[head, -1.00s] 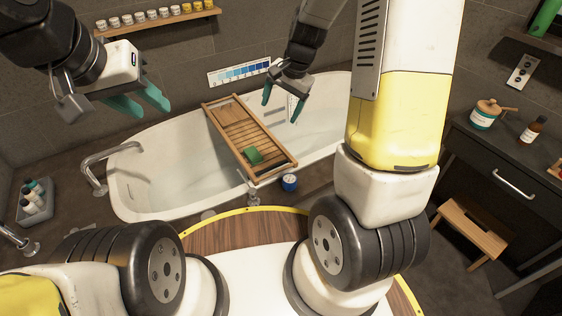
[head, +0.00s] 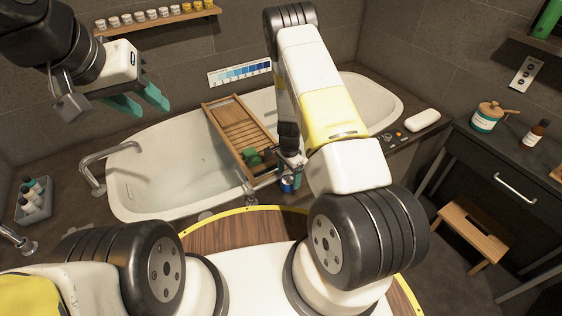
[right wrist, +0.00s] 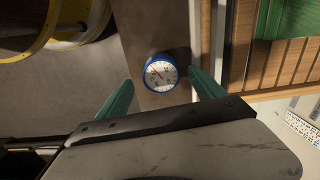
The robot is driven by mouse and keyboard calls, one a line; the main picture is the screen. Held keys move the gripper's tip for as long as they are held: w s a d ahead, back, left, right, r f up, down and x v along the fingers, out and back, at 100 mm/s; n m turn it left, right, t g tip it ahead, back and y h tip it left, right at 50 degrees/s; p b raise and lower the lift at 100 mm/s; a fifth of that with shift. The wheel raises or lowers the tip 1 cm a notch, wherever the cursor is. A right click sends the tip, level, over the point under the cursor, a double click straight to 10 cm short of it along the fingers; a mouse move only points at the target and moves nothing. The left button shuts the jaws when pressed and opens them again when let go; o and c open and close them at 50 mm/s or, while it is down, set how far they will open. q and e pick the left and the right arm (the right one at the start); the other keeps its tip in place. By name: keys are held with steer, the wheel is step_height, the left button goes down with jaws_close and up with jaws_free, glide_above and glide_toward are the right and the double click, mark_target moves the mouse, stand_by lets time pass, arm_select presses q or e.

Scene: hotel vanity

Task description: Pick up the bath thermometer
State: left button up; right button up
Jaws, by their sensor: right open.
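The bath thermometer (right wrist: 160,73) has a round white dial and a blue rim. In the right wrist view it lies between and just beyond my open right fingertips (right wrist: 160,80), with gaps to both. In the head view the thermometer (head: 287,185) is a small blue thing beside the near side of the tub, partly hidden by my right gripper (head: 285,172). My right gripper is over it and holds nothing. My left gripper (head: 140,101) is open and empty at the upper left, above the far left part of the tub.
The white bathtub (head: 160,205) carries a wooden rack (head: 228,125) with a green item (head: 252,158) on it, close to my right gripper. A dark vanity (head: 500,160) and a wooden stool (head: 470,230) stand at the right. A bottle caddy (head: 35,208) stands at the left.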

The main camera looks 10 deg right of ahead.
mark_target(288, 180)
step_height(288, 180, down, 4)
steer(key=shift+w+f, duration=0.1)
steer(key=shift+f, duration=0.1)
steer(key=c, duration=1.5)
